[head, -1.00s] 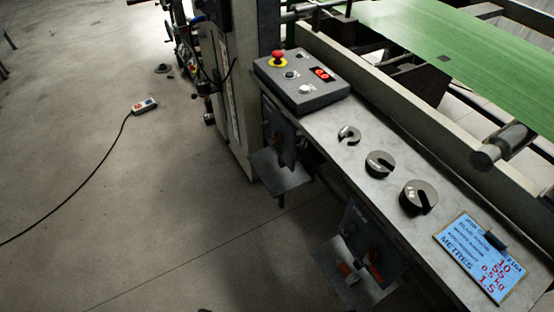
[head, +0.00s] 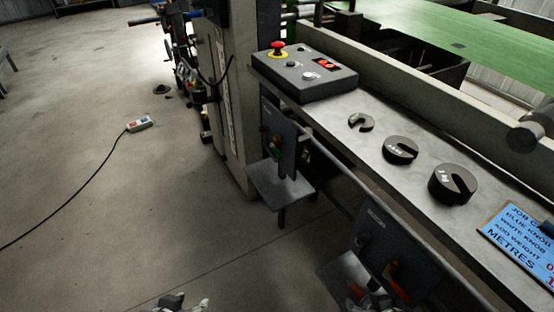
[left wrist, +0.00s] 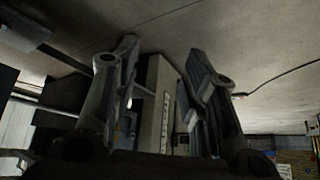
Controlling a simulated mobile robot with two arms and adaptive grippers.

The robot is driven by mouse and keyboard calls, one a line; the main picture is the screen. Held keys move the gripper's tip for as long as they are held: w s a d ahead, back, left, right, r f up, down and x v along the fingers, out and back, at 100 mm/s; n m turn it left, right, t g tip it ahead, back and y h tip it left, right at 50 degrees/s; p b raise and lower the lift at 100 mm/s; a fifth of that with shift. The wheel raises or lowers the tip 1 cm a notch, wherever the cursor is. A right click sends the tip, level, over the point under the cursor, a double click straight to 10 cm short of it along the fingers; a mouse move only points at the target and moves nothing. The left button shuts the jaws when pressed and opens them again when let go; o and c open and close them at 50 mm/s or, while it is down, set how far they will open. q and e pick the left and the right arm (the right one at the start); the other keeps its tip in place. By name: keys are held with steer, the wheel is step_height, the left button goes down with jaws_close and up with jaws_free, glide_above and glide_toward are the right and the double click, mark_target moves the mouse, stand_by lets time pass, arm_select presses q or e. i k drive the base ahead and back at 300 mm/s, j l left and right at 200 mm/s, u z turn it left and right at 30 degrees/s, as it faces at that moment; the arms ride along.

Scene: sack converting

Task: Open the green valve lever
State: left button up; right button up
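The green valve lever (head: 276,151) is small and sits low on the front of the upper dark valve panel (head: 279,128), below the control box. Its exact angle is too small to tell. My left gripper (head: 182,304) just shows at the bottom edge of the head view, over the floor and well short of the lever. In the left wrist view its two fingers (left wrist: 160,80) are spread apart with nothing between them. What appears to be my right gripper (head: 372,299) shows at the bottom edge, in front of the lower valve panel; its fingers are unclear.
The lower panel carries an orange-red lever (head: 391,271). A metal shelf (head: 281,188) juts out below the upper panel. Above are a control box (head: 303,76), slotted weights (head: 401,150) and a blue job card (head: 520,240). A cabled pendant (head: 140,123) lies on open floor at left.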

mark_target(276, 150)
steer(key=i+j+z, duration=0.15)
steer(key=i+j, duration=0.25)
steer(key=i+j+z, duration=0.1)
steer(key=i+j, duration=0.3)
steer(key=j, duration=0.25)
